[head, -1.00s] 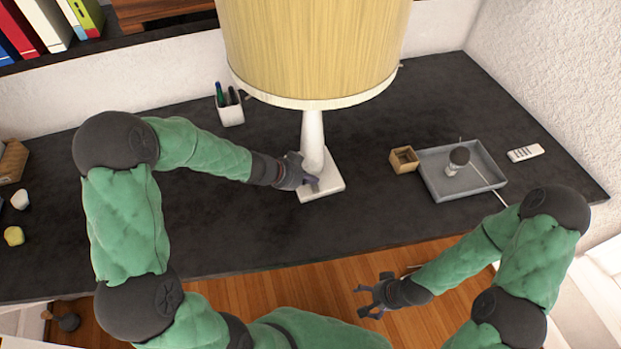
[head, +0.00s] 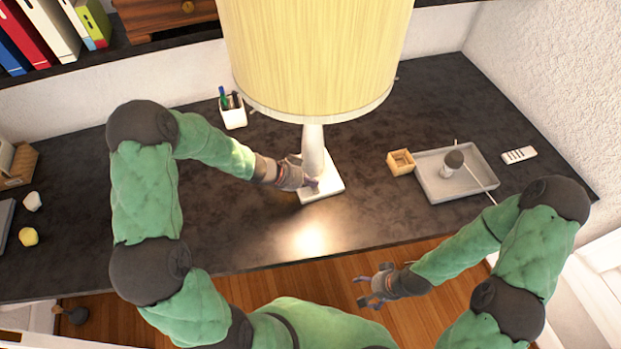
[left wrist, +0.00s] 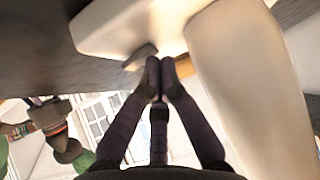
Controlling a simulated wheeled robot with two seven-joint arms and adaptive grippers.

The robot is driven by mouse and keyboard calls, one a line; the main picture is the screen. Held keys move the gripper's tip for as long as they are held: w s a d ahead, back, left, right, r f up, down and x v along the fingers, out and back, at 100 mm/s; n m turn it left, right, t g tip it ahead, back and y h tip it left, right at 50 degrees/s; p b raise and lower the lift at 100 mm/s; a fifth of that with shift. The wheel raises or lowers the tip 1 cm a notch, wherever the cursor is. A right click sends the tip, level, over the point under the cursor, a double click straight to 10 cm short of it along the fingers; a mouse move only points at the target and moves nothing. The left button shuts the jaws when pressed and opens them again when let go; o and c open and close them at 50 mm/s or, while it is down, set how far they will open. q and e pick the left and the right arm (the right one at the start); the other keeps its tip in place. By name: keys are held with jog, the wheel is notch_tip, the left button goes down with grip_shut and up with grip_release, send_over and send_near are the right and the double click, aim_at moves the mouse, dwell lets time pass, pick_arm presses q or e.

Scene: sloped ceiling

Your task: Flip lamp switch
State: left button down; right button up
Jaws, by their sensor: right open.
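The lamp has a yellow shade (head: 315,55), a white stem (head: 313,145) and a square white base (head: 330,182) on the dark desk. It is lit, with a bright patch on the desk in front. My left gripper (head: 311,184) is at the front left of the base. In the left wrist view its fingertips (left wrist: 160,66) are together, with nothing visible between them, close beside the small grey switch (left wrist: 140,57) on the base (left wrist: 125,25). I cannot tell whether they touch it. My right gripper (head: 366,288) is open and empty, in front of the desk edge.
A white pen cup (head: 233,118) stands behind and left of the lamp. A small wooden box (head: 401,162), a grey tray (head: 435,186) and a white remote (head: 519,155) lie to the right. The desk front (head: 240,235) is clear.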

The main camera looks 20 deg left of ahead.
pick_arm(q)
jog(key=shift+s+d, duration=0.1)
jog(key=shift+s+d+r, duration=0.1)
jog(key=shift+s+d, duration=0.3)
jog(key=shift+s, duration=0.15)
